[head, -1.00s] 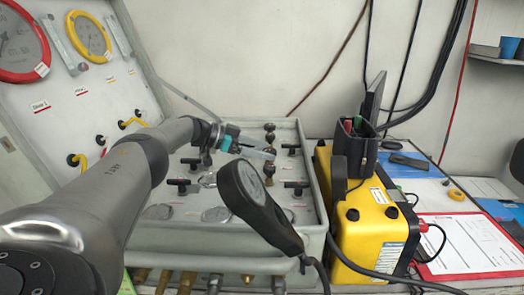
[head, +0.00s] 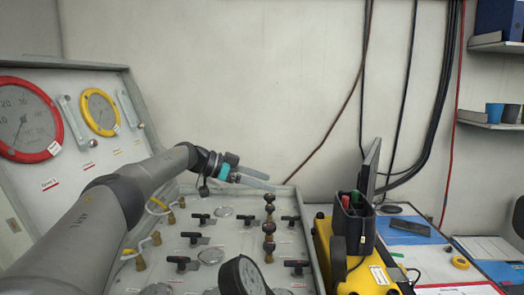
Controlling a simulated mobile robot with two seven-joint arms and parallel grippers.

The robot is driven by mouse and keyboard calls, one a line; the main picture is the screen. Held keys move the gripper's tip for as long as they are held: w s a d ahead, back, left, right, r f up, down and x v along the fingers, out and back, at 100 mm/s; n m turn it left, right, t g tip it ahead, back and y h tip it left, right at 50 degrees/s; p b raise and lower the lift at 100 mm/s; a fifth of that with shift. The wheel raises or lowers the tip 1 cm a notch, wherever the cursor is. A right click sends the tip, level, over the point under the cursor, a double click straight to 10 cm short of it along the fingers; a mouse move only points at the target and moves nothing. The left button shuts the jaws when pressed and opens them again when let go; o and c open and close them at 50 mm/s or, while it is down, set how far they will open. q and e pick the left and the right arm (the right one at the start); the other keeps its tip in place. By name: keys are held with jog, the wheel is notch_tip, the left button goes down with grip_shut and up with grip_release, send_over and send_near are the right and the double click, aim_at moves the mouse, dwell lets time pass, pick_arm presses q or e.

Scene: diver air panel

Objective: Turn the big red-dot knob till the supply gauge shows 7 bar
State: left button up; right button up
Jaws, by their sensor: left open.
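My left gripper (head: 256,180) is open and empty, in the air over the back edge of the air panel (head: 222,232). Its fingers point right. Dark round knobs (head: 269,226) stand in a column on the panel, below and right of the fingertips and apart from them. I cannot make out a red dot on any knob. A red-rimmed gauge (head: 26,118) and a smaller yellow-rimmed gauge (head: 100,111) are in the raised lid at left. A black-cased round gauge (head: 243,276) is cut off at the bottom. I cannot tell which gauge is the supply gauge. My right gripper is out of view.
Several black T-handles (head: 198,239) stand on the panel. A yellow case (head: 370,275) with a black pen holder (head: 353,222) is at the panel's right. A desk with a tape roll (head: 460,262) lies beyond.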

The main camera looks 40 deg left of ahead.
pick_arm(q)
notch_tip(320, 180, up, 7)
jog(key=p, duration=0.1)
jog(key=shift+f, duration=0.2)
jog(key=shift+o, duration=0.2)
dwell(0.6)
